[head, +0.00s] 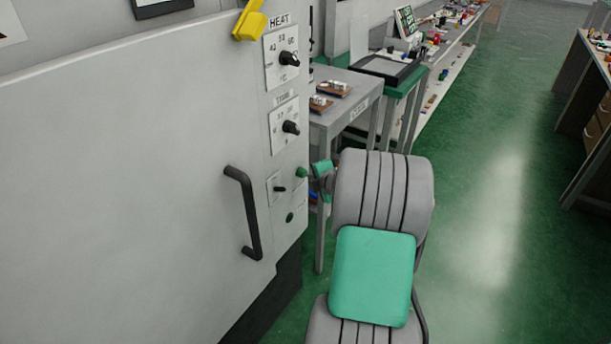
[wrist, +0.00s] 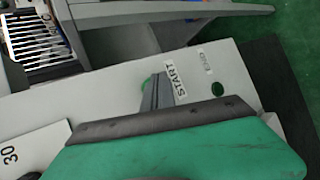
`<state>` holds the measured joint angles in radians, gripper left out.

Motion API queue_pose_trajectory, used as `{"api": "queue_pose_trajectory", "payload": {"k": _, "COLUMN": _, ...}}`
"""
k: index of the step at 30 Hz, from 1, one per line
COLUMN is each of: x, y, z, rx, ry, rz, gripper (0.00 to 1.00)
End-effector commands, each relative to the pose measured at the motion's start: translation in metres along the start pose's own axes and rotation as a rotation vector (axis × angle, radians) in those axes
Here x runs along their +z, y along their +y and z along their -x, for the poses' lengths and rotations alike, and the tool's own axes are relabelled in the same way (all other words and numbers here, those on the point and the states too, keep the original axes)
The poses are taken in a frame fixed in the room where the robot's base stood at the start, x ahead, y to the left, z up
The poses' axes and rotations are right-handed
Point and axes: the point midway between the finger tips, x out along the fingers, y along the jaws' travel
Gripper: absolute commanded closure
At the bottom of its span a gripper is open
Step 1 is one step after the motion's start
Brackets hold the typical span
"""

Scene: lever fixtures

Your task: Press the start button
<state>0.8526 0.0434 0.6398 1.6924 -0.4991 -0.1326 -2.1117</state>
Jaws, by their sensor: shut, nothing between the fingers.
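The start button (head: 302,172) is a green knob on the right part of the grey machine's front panel. In the wrist view, a green edge of the start button (wrist: 147,83) shows beside the START label, mostly hidden behind my fingers. My gripper (head: 312,171) is shut and empty, its tips at the button from the right in the head view. The fingertips (wrist: 156,88) overlap the button in the wrist view. I cannot tell whether they touch it or whether it is pushed in.
The panel also has a heat dial (head: 289,59), a time dial (head: 290,127), a small black switch (head: 280,189) and a dark green lamp (head: 290,217). A black door handle (head: 246,212) sticks out at left. A grey table (head: 345,99) stands behind; green floor (head: 490,230) is clear at right.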

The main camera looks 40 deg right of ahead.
Motion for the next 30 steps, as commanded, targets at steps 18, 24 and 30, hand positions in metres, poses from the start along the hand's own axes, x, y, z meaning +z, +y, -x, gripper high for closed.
{"api": "queue_pose_trajectory", "payload": {"k": 18, "x": 0.012, "y": -0.014, "z": 0.015, "rx": -0.001, "ry": -0.003, "rz": -0.002, "gripper": 1.0}}
{"api": "queue_pose_trajectory", "payload": {"k": 24, "x": 0.022, "y": -0.025, "z": 0.029, "rx": -0.002, "ry": -0.003, "rz": -0.003, "gripper": 1.0}}
{"api": "queue_pose_trajectory", "payload": {"k": 30, "x": 0.03, "y": -0.032, "z": 0.04, "rx": -0.002, "ry": -0.002, "rz": -0.002, "gripper": 1.0}}
